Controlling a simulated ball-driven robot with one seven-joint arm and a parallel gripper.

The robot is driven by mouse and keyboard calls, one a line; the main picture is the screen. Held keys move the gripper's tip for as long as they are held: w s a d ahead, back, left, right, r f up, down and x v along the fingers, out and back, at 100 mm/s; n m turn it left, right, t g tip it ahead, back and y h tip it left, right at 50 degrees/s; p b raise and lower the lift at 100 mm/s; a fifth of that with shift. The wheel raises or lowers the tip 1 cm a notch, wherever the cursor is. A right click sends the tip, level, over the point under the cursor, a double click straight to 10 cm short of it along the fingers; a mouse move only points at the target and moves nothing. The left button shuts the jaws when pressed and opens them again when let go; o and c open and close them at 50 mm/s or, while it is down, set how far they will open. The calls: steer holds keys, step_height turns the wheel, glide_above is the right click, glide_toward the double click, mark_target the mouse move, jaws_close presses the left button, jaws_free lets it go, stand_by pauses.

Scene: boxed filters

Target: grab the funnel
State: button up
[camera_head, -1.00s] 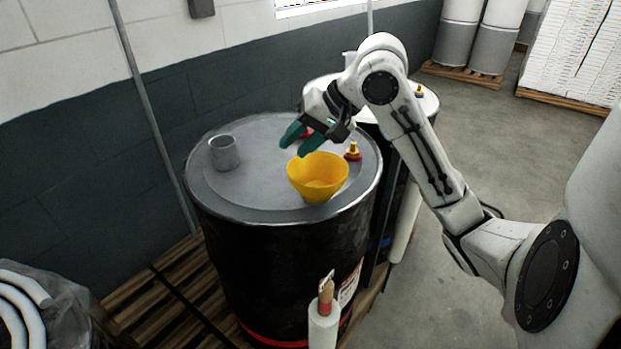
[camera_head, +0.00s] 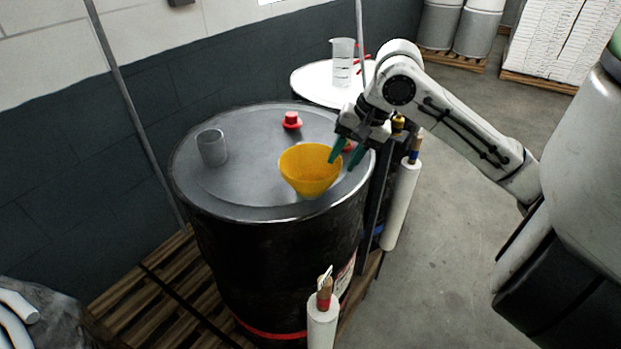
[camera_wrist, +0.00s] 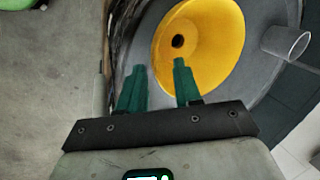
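The yellow funnel (camera_head: 311,172) stands wide end up on the lid of a black drum (camera_head: 240,195), near the lid's front right. In the wrist view the funnel (camera_wrist: 220,45) shows its open mouth and dark centre hole, just beyond the fingertips. My gripper (camera_head: 345,160) has green fingers, spread apart with nothing between them. It is at the funnel's right rim in the head view; whether a finger touches the rim I cannot tell. The fingers (camera_wrist: 159,68) also show apart in the wrist view.
A second drum with a white top (camera_head: 312,84) behind holds a clear beaker (camera_head: 342,62). White rolls (camera_head: 401,205) stand upright beside the drums.

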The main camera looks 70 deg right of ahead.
mark_target(335, 172)
steer(key=shift+p+x, duration=0.4)
steer(key=shift+x, duration=2.15)
jaws_close()
